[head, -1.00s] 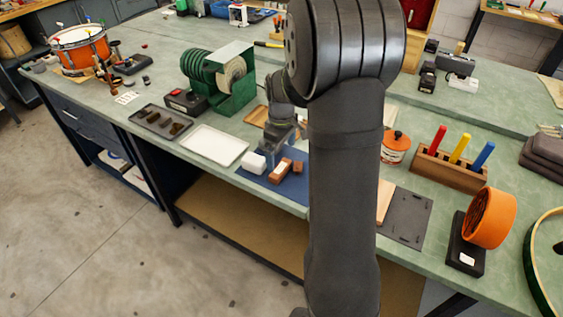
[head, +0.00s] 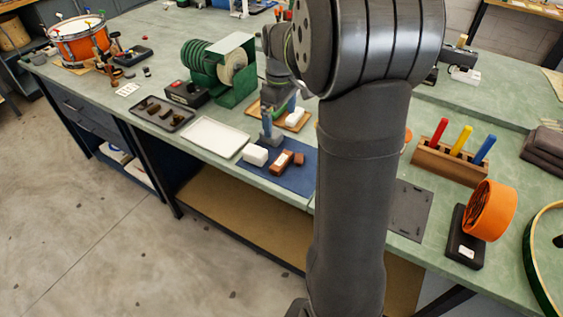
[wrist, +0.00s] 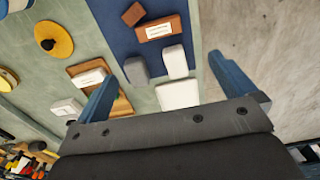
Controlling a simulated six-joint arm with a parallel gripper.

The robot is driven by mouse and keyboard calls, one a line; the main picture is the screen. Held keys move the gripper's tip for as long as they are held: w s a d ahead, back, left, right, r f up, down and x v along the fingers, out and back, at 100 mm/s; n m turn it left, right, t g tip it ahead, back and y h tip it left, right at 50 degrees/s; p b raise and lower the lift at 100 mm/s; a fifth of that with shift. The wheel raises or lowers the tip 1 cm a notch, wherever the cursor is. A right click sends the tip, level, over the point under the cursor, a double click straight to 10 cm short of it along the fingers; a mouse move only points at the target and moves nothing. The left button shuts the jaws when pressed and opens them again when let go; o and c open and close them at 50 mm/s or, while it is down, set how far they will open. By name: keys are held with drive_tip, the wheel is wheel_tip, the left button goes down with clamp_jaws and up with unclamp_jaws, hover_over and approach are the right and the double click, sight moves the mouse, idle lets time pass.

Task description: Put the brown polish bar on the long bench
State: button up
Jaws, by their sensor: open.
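A brown bar with a white label (head: 281,163) lies on a blue mat (head: 297,184) at the front of the long green bench (head: 70,83). A smaller brown block (head: 299,159) lies beside it. In the wrist view the labelled bar (wrist: 158,28) and small block (wrist: 133,14) are beyond the fingers. My gripper (head: 278,112) is above the bench behind the mat. In the wrist view my gripper (wrist: 163,72) is open, with nothing held between its blue fingers. A white block (wrist: 176,62) and a grey block (wrist: 136,70) appear between the fingertips.
A white tray (head: 214,139) and a dark tray with brown pieces (head: 163,113) stand left of the mat. A green grinding machine (head: 237,77) stands behind. A wooden board (head: 301,127) carries a white block (head: 295,117). Coloured handles (head: 460,147) stand in a rack at right.

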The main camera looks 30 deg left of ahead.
drive_tip(key=r, duration=0.1)
hover_over(281, 159)
drive_tip(key=f, duration=1.1)
drive_tip(key=shift+s+f, duration=0.25)
drive_tip(key=shift+s, duration=0.05)
drive_tip(key=shift+w+d+f, duration=0.1)
drive_tip(key=shift+f, duration=1.3)
drive_tip(key=shift+w+d+f, duration=0.1)
drive_tip(key=shift+f, duration=1.3)
drive_tip(key=shift+a, duration=0.1)
drive_tip(key=c, duration=1)
drive_tip(key=shift+o, duration=0.2)
drive_tip(key=shift+r, duration=0.1)
